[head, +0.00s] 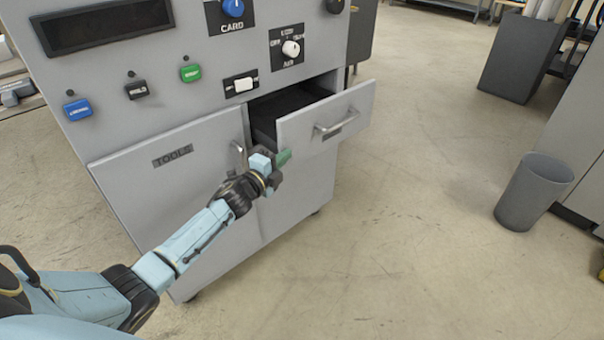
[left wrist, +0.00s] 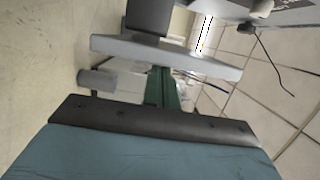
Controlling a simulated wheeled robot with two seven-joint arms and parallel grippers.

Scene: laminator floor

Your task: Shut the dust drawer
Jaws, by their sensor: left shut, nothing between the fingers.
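The dust drawer (head: 352,103) is pulled out of the upper right of the grey machine's front. Its dark inside shows behind the light grey front panel, which has a bar handle (head: 337,122). My left gripper (head: 283,158) is shut and empty, its green fingertips just below the panel's lower left corner in the head view. In the left wrist view the fingers (left wrist: 161,88) point at the drawer front (left wrist: 165,55), with the handle (left wrist: 97,83) to the left. I cannot tell whether the fingertips touch the panel. My right gripper is not in view.
The machine (head: 230,105) carries a TOOLS door (head: 170,170), coloured buttons and knobs around the drawer. A grey bin (head: 535,192) stands on the floor at right, near a grey cabinet. The floor in front of the drawer is clear.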

